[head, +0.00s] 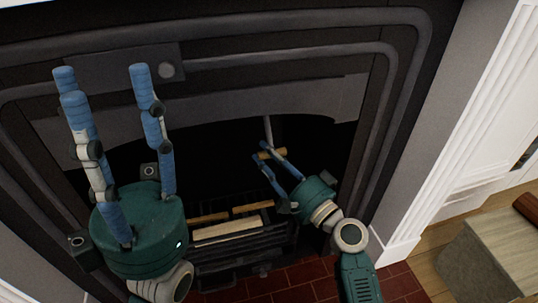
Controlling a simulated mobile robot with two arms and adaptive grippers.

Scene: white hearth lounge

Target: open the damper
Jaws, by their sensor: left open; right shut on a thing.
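The damper handle is a short wooden crossbar (273,153) at the lower end of a thin grey rod (268,130). It hangs in the dark opening of the fireplace (390,60), to the right of its middle. My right gripper (268,157) is shut on the wooden handle, with its blue fingers reaching into the opening. My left gripper (104,72) is open and empty, with its fingers pointing up in front of the left side of the surround. The damper plate and the top of the rod are hidden behind the upper edge of the opening.
Below the handle, a dark grate (280,240) holds several pale pieces of wood (228,229). A red tiled hearth (310,276) lies in front. White trim (480,130) stands to the right. A grey container (482,258) with a log sits on the wood floor at lower right.

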